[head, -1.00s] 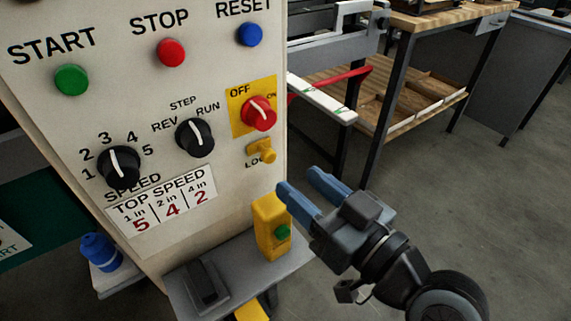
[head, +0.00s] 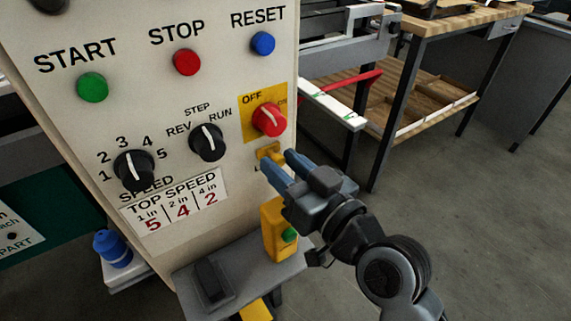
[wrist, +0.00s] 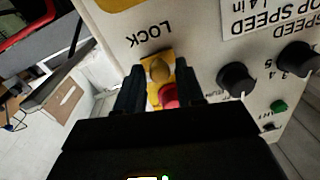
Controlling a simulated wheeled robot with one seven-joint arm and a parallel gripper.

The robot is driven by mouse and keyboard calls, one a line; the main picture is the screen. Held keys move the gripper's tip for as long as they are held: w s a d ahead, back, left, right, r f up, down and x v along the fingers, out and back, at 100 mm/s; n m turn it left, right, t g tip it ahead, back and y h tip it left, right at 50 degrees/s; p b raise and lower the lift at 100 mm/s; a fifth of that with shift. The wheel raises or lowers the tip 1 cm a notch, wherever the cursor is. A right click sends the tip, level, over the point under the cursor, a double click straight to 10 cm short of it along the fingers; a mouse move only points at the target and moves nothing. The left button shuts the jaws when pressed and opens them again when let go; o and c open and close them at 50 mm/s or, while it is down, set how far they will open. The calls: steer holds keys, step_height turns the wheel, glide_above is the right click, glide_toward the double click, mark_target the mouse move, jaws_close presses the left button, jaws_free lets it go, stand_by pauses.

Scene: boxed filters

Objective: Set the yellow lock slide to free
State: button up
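The yellow lock slide (head: 268,151) is on the cream panel below the red OFF/ON knob (head: 268,119), partly hidden by my fingers in the head view. In the wrist view, the lock slide (wrist: 160,70) shows with its yellow knob beside the upside-down word LOCK. My gripper (head: 276,160) is at the panel with its two blue fingers apart. In the wrist view, my gripper (wrist: 161,80) has one dark finger on each side of the slide, with the red knob (wrist: 169,96) also between them. I cannot tell whether either finger touches the slide.
A yellow box with a green button (head: 279,230) stands on the grey ledge (head: 238,275) below my gripper. Black dials (head: 207,143) are left of the slide. A wooden workbench (head: 455,20) stands at the back right. Open floor lies to the right.

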mark_target(244, 158)
jaws_close()
stand_by(0.3)
steer(key=s+a+p, duration=0.1)
steer(key=s+a, duration=0.1)
steer(key=a, duration=0.1)
steer(key=shift+r+p, duration=0.1)
steer(key=shift+p, duration=0.3)
steer(key=shift+s+a, duration=0.15)
steer(key=shift+a, duration=0.05)
steer(key=shift+o, duration=1.3)
jaws_free()
